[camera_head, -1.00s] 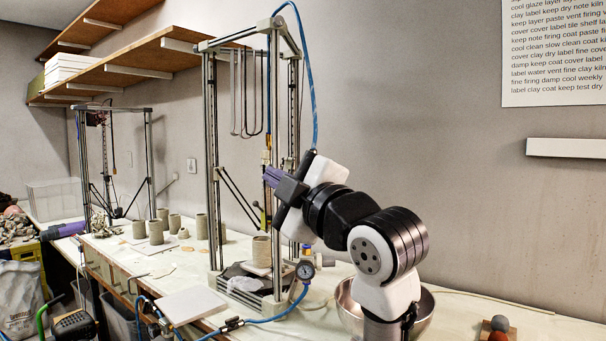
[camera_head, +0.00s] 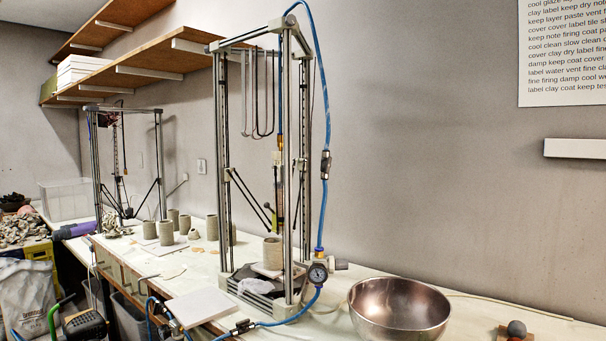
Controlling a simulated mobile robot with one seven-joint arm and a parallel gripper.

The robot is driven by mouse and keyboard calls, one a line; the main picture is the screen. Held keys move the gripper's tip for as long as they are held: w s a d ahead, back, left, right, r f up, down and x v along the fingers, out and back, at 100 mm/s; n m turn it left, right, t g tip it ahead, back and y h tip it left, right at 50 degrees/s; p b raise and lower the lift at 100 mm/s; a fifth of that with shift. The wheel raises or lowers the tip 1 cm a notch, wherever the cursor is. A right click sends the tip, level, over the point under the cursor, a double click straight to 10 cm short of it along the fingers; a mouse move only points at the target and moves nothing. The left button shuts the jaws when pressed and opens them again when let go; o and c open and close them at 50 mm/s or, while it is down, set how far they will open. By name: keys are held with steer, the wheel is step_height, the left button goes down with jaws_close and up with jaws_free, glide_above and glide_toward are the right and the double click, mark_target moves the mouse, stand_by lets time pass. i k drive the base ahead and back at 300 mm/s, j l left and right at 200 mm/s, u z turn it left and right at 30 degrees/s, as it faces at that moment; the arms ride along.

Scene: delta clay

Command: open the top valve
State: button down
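A blue hose (camera_head: 322,215) loops over the top of the tall delta printer frame (camera_head: 222,150) and runs down its right side. A small dark inline valve (camera_head: 325,163) with a lighter metal part sits about midway on the hose's vertical stretch. I cannot tell its handle position at this size. Below it, the hose meets a pressure gauge and regulator (camera_head: 318,272). Another dark valve (camera_head: 243,327) lies on the lower blue hose near the table's front edge. My gripper and arm are not in view.
A metal bowl (camera_head: 400,310) stands right of the regulator. Clay cylinders (camera_head: 166,232) and a second, smaller delta printer (camera_head: 160,150) are at the left. A wooden shelf (camera_head: 150,72) is above. The space right of the upper valve, before the bare wall, is clear.

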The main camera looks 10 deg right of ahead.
mark_target(327, 165)
steer(key=i+j, duration=0.45)
steer(key=i+j+z, duration=0.1)
steer(key=i+j, duration=0.3)
steer(key=j, duration=0.15)
